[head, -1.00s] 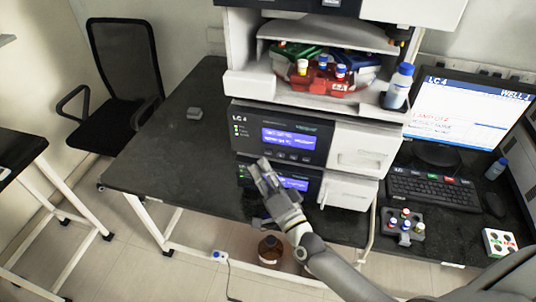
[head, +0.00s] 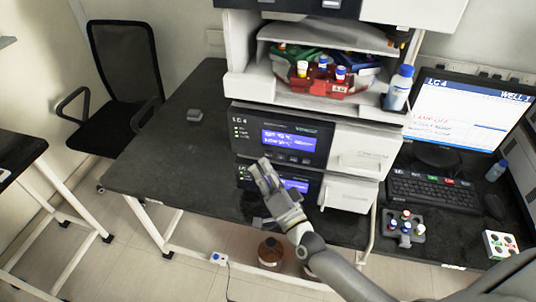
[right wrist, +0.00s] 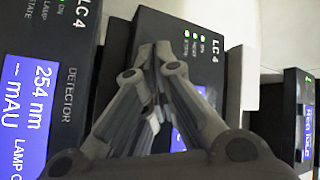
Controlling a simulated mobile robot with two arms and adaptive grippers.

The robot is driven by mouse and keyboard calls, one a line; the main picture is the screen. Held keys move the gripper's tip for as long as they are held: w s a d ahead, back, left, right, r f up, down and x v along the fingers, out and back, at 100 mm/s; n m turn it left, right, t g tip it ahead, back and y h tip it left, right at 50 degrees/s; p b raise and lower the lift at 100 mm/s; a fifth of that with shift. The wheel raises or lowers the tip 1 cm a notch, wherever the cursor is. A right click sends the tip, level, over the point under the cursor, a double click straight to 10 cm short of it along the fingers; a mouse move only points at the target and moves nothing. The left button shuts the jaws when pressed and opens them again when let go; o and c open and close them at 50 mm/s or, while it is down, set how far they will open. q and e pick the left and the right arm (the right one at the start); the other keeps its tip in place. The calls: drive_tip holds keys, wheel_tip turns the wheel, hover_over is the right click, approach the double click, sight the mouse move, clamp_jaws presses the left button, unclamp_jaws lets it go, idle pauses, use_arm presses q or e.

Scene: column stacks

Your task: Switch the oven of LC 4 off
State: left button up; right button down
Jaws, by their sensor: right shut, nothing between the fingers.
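The LC 4 stack shows an upper module (head: 283,135) with a lit violet-blue screen and a lower module (head: 318,188) below it. In the right wrist view the detector (right wrist: 45,90) is at the left. Beside it is another LC 4 module (right wrist: 205,50) with green lights and a blue screen, partly hidden by my fingers; I cannot read an oven label. My right gripper (head: 263,168) is shut and empty in front of the lower module's left part. Its fingers (right wrist: 155,55) overlap that module in the right wrist view; contact cannot be told. My left gripper is out of view.
A red vial rack (head: 325,88) and a blue-capped bottle (head: 399,88) are above the modules. The monitor (head: 470,112), keyboard (head: 432,190) and a grey vial holder (head: 402,228) are at the right. The bench top (head: 165,165) at the left is mostly clear.

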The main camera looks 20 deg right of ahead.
drive_tip(key=shift+w+d, duration=0.1)
drive_tip(key=shift+w, duration=0.05)
idle(0.5)
drive_tip(key=shift+w+d, duration=0.15)
drive_tip(key=shift+w, duration=0.05)
drive_tip(key=shift+w+d, duration=0.25)
drive_tip(key=shift+w, duration=0.1)
idle(0.7)
idle(0.3)
drive_tip(key=shift+s+a, duration=0.5)
drive_tip(key=shift+s, duration=0.25)
drive_tip(key=s+a+p, duration=0.1)
drive_tip(key=s, duration=0.1)
drive_tip(key=s+a, duration=0.1)
drive_tip(key=s, duration=0.1)
drive_tip(key=shift+a+p, duration=0.35)
drive_tip(key=shift+a, duration=0.05)
